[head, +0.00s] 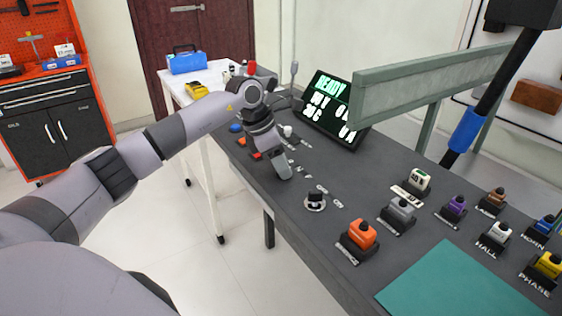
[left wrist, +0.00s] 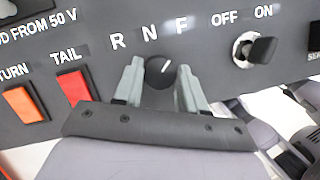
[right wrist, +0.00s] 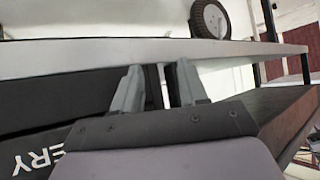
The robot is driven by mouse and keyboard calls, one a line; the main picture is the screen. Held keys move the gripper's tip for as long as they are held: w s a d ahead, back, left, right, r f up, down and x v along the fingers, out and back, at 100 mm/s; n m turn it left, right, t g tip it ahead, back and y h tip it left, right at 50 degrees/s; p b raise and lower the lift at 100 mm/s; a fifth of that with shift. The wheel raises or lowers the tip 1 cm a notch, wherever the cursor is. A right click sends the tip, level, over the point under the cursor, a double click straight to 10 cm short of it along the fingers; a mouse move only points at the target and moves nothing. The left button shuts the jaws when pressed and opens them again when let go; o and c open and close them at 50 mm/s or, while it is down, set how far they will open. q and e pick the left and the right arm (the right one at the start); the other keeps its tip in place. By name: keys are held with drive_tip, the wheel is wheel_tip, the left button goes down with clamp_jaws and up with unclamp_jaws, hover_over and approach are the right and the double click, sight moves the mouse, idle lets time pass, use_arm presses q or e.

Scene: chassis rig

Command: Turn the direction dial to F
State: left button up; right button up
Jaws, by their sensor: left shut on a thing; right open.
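The direction dial (left wrist: 160,72) is a dark round knob under the letters R, N and F on the dark panel. My left gripper (left wrist: 160,80) is shut on it, one finger on each side, as the left wrist view shows. The dial's white mark (left wrist: 165,69) points up and slightly right, roughly toward the F (left wrist: 181,27) and to the right of N. In the head view my left gripper (head: 283,170) reaches down to the bench and hides the dial. My right gripper (right wrist: 157,85) is open and empty in the right wrist view.
Right of the dial is an OFF/ON knob (left wrist: 255,50); left of it are a red TAIL switch (left wrist: 67,83) and an orange switch (left wrist: 24,104). A lit READY screen (head: 334,108) stands behind. Several labelled blocks, including an orange one (head: 361,234), and a teal mat (head: 455,290) fill the right side.

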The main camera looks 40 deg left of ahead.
idle(0.4)
use_arm(q)
drive_tip(key=o, duration=1)
drive_tip(key=shift+o, duration=0.2)
drive_tip(key=shift+r, duration=0.1)
drive_tip(key=v, duration=0.7)
drive_tip(key=shift+s, duration=0.1)
